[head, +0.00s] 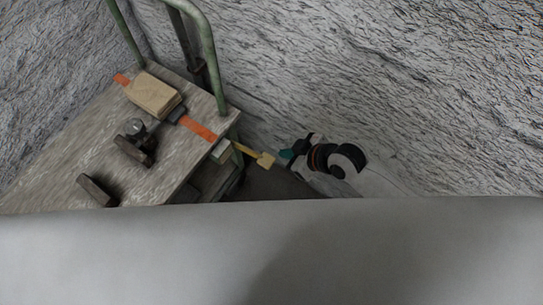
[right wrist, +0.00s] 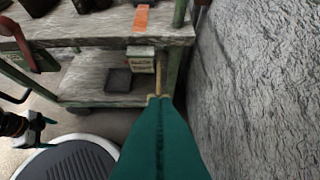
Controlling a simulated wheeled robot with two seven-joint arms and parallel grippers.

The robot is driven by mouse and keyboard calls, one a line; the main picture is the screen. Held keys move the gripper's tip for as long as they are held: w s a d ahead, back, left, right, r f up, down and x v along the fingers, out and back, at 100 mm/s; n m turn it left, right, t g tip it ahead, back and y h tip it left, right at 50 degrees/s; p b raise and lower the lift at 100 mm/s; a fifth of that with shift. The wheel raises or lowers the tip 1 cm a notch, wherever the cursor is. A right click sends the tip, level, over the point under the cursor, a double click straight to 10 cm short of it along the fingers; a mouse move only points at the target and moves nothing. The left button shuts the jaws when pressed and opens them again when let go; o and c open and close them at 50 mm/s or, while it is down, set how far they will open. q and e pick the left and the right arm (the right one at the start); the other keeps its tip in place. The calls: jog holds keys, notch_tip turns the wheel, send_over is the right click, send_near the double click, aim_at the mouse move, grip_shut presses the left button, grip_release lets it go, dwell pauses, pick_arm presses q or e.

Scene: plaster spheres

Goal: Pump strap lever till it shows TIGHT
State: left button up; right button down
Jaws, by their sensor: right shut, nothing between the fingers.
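An orange strap (head: 199,128) runs over a tan block (head: 153,95) on the cart top and down to a cream ratchet box (head: 221,151) at the cart's edge. It also shows in the right wrist view (right wrist: 140,19). The box carries a small label (right wrist: 141,65), too small to read. A yellow lever (head: 245,150) sticks out from the box, its paddle end (head: 265,160) toward my right gripper (head: 287,154). That gripper is shut and empty; its teal fingers lie close to the paddle, contact unclear. Part of my left gripper (right wrist: 38,120) shows at the left of the right wrist view.
The wooden cart (head: 60,160) has a green handle (head: 207,50) at the back. A gauge-like round piece (head: 134,126) and dark blocks (head: 97,190) stand on its top. A lower shelf (right wrist: 90,90) holds a dark square. A rough grey wall (head: 400,80) lies behind and to the right.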

send_over(264, 158)
jog(key=s+d, duration=0.1)
jog(key=d, duration=0.1)
notch_tip(264, 158, down, 5)
jog(key=shift+s+f+b, duration=0.1)
jog(key=shift+f+b, duration=0.1)
jog(key=shift+b, duration=0.25)
notch_tip(264, 158, down, 3)
jog(key=shift+r, duration=0.2)
jog(key=shift+s+d+f, duration=0.1)
jog(key=shift+f, duration=0.5)
jog(key=shift+f+b, duration=0.15)
jog(key=shift+b, duration=0.15)
